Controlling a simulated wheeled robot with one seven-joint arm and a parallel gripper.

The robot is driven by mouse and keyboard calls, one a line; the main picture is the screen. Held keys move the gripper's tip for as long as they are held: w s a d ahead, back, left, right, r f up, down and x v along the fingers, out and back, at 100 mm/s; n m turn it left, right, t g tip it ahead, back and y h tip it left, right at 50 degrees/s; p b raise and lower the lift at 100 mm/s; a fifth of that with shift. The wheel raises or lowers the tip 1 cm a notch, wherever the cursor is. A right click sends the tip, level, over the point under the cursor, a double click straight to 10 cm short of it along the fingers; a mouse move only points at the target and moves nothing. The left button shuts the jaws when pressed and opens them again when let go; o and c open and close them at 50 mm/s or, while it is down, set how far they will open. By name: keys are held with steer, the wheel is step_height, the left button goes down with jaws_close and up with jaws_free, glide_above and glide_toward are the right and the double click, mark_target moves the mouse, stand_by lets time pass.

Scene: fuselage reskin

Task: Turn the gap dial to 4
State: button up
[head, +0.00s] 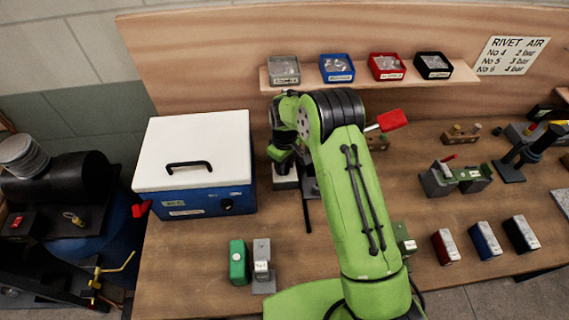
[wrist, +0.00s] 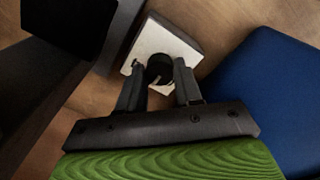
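A small block with a pale plate (wrist: 172,42) lies below my gripper in the wrist view, with a round black dial (wrist: 159,70) on it. My gripper (wrist: 159,66) has its two fingers apart, one on each side of the dial. I cannot tell whether either finger touches it. The dial's marks and setting cannot be read. In the head view my gripper (head: 283,158) points down over the pale block (head: 286,183), just right of the blue box, and my arm hides part of the area.
A blue box with a white lid (head: 195,150) stands close on the left. A shelf (head: 375,79) with several small bins is behind. A green block (head: 239,262) and a grey block (head: 262,262) stand at the front. Red, blue and black blocks (head: 486,241) stand at the right.

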steer(key=c, duration=0.5)
steer(key=m+b, duration=0.3)
steer(key=m, duration=0.2)
steer(key=shift+f+m, duration=0.1)
steer(key=shift+m, duration=0.3)
steer(key=m+b, duration=0.2)
steer(key=m, duration=0.4)
stand_by(0.4)
steer(key=o, duration=1)
